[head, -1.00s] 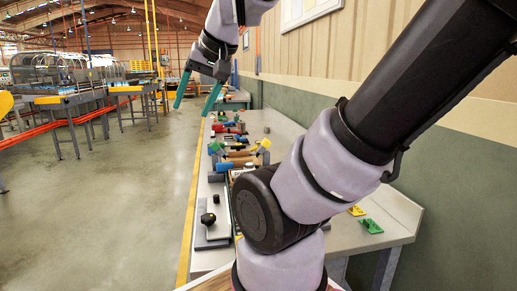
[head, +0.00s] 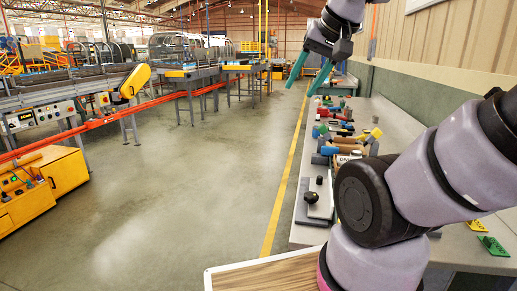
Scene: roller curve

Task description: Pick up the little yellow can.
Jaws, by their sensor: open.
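I cannot make out a little yellow can for certain in the head view. A small yellow piece (head: 376,133) shows among the clutter on the long grey workbench (head: 393,112), too small to tell what it is. My gripper (head: 300,91) is open and empty, with two teal fingers pointing down. It hangs in the air at the upper right, in front of the far part of the bench in the picture. My arm hides part of the near bench.
Several coloured items crowd the bench, with a grey plate with a black knob (head: 311,197) near its left edge. Green (head: 493,245) and yellow (head: 477,226) plates lie at the right. An orange rail (head: 130,118) and conveyors stand left. The floor between is clear.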

